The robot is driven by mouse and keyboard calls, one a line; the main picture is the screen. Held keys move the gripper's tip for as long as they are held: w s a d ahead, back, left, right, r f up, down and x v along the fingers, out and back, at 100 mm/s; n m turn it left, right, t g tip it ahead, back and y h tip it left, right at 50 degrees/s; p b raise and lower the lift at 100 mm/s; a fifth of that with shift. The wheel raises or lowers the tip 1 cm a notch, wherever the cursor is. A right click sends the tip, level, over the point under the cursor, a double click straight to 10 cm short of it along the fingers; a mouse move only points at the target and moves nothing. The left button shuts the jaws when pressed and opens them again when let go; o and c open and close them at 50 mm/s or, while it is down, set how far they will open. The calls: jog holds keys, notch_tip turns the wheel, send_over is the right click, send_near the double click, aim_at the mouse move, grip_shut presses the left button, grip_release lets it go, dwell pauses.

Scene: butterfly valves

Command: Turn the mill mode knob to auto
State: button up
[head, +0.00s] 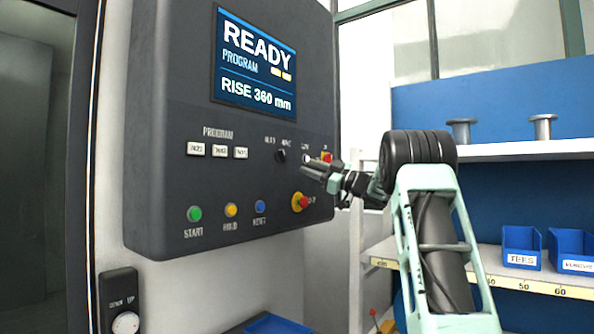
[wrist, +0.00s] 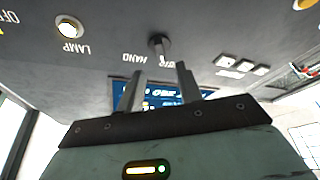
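The mill mode knob (head: 281,156) is a small black knob on the dark control panel (head: 165,110), under labels that seem to read AUTO and HAND. In the wrist view the knob (wrist: 159,45) shows beyond my fingertips, roughly in line with the gap between them. Its pointer direction is too small to tell. My gripper (head: 309,168) is to the right of the knob and slightly lower in the head view. In the wrist view my gripper (wrist: 161,72) has its two fingers apart with nothing between them, and they do not appear to touch the knob.
A lamp switch (wrist: 69,27) is beside the knob. White program buttons (head: 219,150) are to its left. Start (head: 194,214), hold (head: 231,210) and reset (head: 260,207) buttons and a red emergency stop (head: 300,202) sit below. The screen (head: 254,60) reads READY. Shelves (head: 520,150) stand right.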

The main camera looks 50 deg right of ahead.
jog(key=b+v, duration=0.2)
jog(key=v, duration=0.7)
